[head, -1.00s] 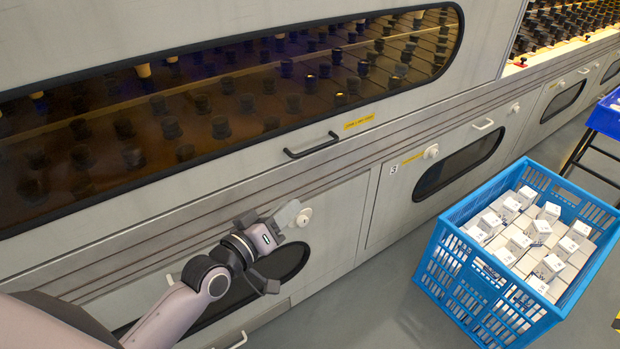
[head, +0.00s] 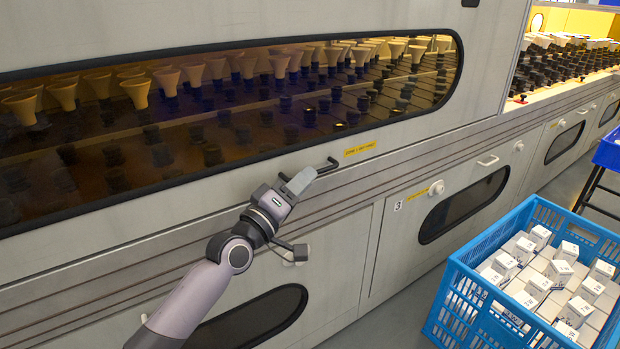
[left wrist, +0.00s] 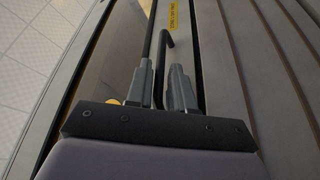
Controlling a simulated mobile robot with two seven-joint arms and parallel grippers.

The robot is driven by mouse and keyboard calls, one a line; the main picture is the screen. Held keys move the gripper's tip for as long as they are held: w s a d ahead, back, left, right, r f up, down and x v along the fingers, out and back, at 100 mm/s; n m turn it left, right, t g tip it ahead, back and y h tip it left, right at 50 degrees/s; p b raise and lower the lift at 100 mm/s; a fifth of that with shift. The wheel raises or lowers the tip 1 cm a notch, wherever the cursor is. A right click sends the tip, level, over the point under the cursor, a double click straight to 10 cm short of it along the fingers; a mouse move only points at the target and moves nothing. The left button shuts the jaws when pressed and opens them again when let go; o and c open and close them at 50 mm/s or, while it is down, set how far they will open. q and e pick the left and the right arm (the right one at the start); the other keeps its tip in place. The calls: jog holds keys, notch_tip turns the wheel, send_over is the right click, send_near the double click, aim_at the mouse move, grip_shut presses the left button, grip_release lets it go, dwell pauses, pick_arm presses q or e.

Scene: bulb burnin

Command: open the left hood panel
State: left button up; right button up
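The left hood panel (head: 180,205) is a grey panel with a long tinted window, and it looks shut. Its dark bar handle (head: 327,166) sits on the lower edge, beside a yellow label. My left gripper (head: 301,181) is at the handle's left part and covers it in the head view. In the left wrist view my left gripper (left wrist: 160,88) has its two fingers apart, with the handle (left wrist: 162,62) running into the gap between them. I cannot tell whether a finger touches the bar. My right gripper is out of view.
Below are lower doors with dark oval windows (head: 462,207) and white knobs (head: 436,188). A blue crate (head: 455,290) of white boxes stands on the floor at right. Behind the hood's window are rows of sockets, some with bulbs (head: 137,92).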

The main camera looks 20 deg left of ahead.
pick_arm(q)
jog(key=shift+x, duration=1.3)
grip_shut()
jog(key=shift+d, duration=0.1)
